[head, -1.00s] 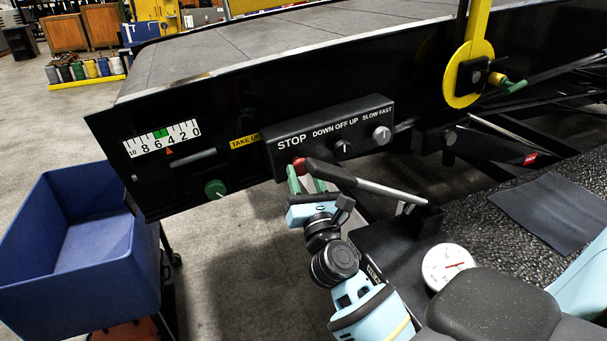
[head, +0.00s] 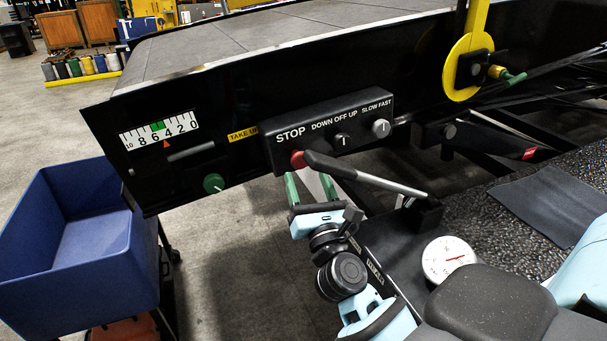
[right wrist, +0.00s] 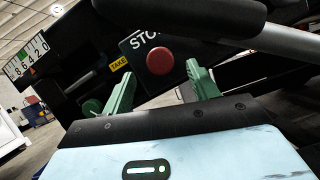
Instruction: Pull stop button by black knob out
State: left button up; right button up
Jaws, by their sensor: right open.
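The stop button is a red round cap (head: 297,159) on the black control box (head: 359,107), under the word STOP. It also shows in the right wrist view (right wrist: 160,61), and no black knob shows on it. My right gripper (head: 307,179) has green fingers and is open and empty, just below and in front of the button. In the right wrist view its fingertips (right wrist: 163,72) stand apart, with the button between and beyond them. They do not appear to touch it. My left gripper is not in view.
A lever with a black grip (head: 328,165) passes close in front of the button and above my right gripper. The box also carries a black selector (head: 342,139) and a grey speed knob (head: 380,128). A green knob (head: 213,183) and blue bin (head: 75,240) are left.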

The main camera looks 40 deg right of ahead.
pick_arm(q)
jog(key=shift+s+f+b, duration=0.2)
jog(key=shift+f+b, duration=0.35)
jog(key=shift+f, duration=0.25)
pick_arm(e)
jog(key=v, duration=0.4)
jog(key=shift+s+a+f, duration=0.1)
jog(key=shift+s+f, duration=0.05)
jog(key=shift+s, duration=0.1)
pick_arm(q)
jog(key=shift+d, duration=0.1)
